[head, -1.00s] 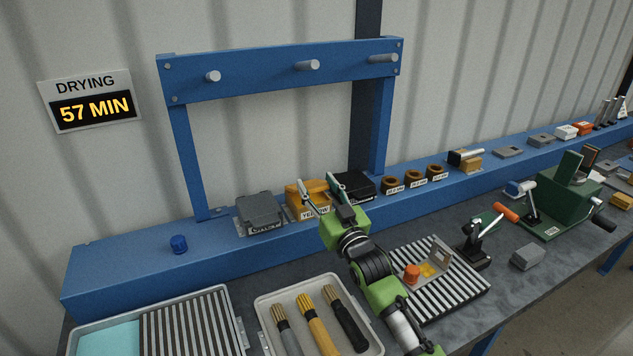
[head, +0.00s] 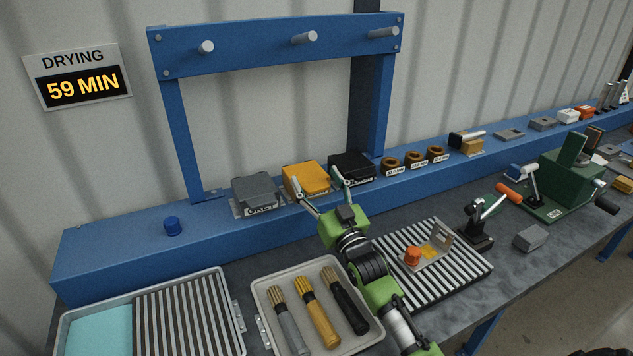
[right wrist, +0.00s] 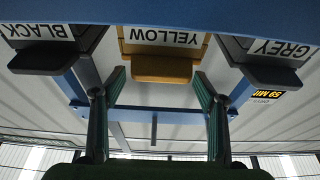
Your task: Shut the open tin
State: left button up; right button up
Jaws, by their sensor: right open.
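Three tins stand in a row on the blue ledge: a grey tin (head: 256,190), a yellow tin (head: 306,176) and a black tin (head: 354,165). All three lids look down in the head view. The right wrist view is upside down; there the yellow tin (right wrist: 161,68) shows its YELLOW label and a lid that looks shut, with no clear gap. My right gripper (head: 318,186) is open and empty, its fingers spread in front of the yellow and black tins. In the right wrist view its fingers stand apart on either side of the yellow tin. My left gripper is out of view.
A blue frame with pegs (head: 285,45) rises behind the tins. A tray of brushes (head: 262,290) and a slatted rack (head: 465,275) lie in front, near my right arm.

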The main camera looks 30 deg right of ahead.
jog(key=v, duration=0.7)
jog(key=shift+s, duration=0.25)
jog(key=shift+f, duration=0.15)
